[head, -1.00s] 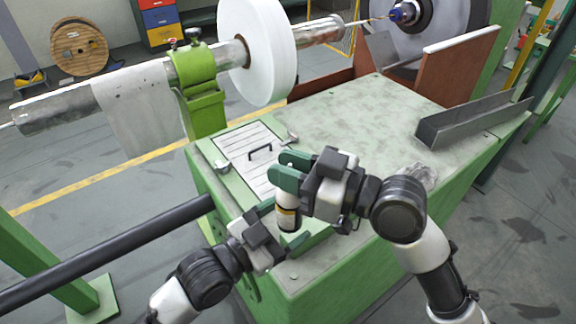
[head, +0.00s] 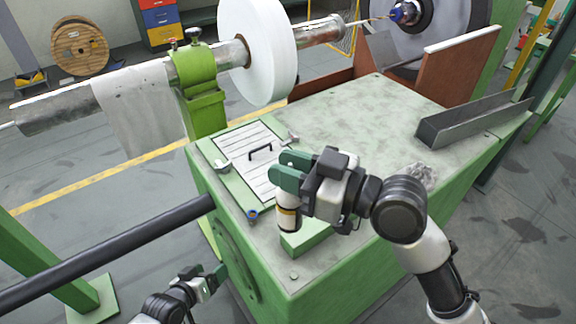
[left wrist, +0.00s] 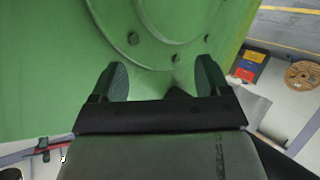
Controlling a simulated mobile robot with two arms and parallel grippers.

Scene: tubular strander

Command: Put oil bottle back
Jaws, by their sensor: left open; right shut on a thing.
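The oil bottle (head: 288,220) is a small white bottle with a dark and yellowish band. My right gripper (head: 284,180) is shut on its upper part, which the fingers hide. The bottle is upright, beside a raised green block (head: 318,238) on the green machine cabinet (head: 352,118); I cannot tell whether its base touches the top. My left gripper (head: 208,284) is open and empty, low beside the cabinet's front left side. In the left wrist view its two fingers (left wrist: 160,82) are apart, facing the green cabinet side with bolts.
A small round blue and orange piece (head: 252,215) lies on the cabinet's near left edge. A slatted panel with a black handle (head: 260,150), wrenches and a metal channel (head: 470,120) are on top. A black bar (head: 110,250) crosses at left. The middle of the top is clear.

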